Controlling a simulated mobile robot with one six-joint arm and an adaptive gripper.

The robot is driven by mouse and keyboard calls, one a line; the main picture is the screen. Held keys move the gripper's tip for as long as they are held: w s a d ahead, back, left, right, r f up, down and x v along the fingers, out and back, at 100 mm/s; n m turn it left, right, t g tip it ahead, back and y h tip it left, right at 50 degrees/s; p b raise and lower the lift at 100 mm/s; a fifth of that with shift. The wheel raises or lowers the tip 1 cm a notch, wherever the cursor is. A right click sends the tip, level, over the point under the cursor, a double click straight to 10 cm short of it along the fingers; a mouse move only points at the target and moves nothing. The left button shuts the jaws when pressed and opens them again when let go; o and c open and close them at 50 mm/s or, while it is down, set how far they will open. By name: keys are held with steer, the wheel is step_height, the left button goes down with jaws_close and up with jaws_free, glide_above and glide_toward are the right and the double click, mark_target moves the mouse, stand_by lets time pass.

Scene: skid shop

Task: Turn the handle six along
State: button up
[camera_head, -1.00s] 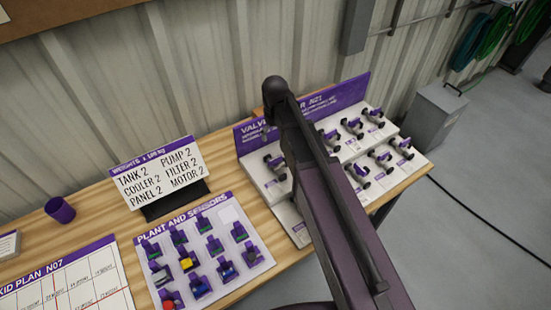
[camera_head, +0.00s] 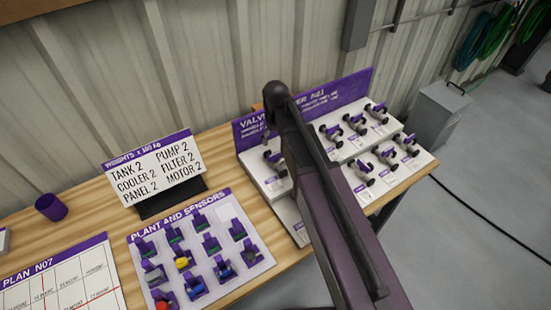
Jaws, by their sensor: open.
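The valve board (camera_head: 250,132) stands at the right end of the wooden bench, with a purple header and white stepped shelves. Several small grey valves with dark and purple handles sit on it in two rows, such as one at the upper right (camera_head: 377,112) and one at the lower right (camera_head: 406,146). Their labels are too small to read, so I cannot tell which handle is number six. My arm crosses in front of the board and hides its middle part. My gripper is outside the picture.
A plant and sensors tray (camera_head: 262,240) with small coloured parts lies on the bench (camera_head: 225,150). A weights sign (camera_head: 155,170), a purple cup (camera_head: 50,207) and a plan sheet (camera_head: 60,285) are to the left. A grey box (camera_head: 438,115) stands on the floor at right.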

mark_target(275, 154)
steer(key=shift+f+b, duration=3.9)
steer(key=shift+f, duration=0.35)
steer(key=c, duration=0.8)
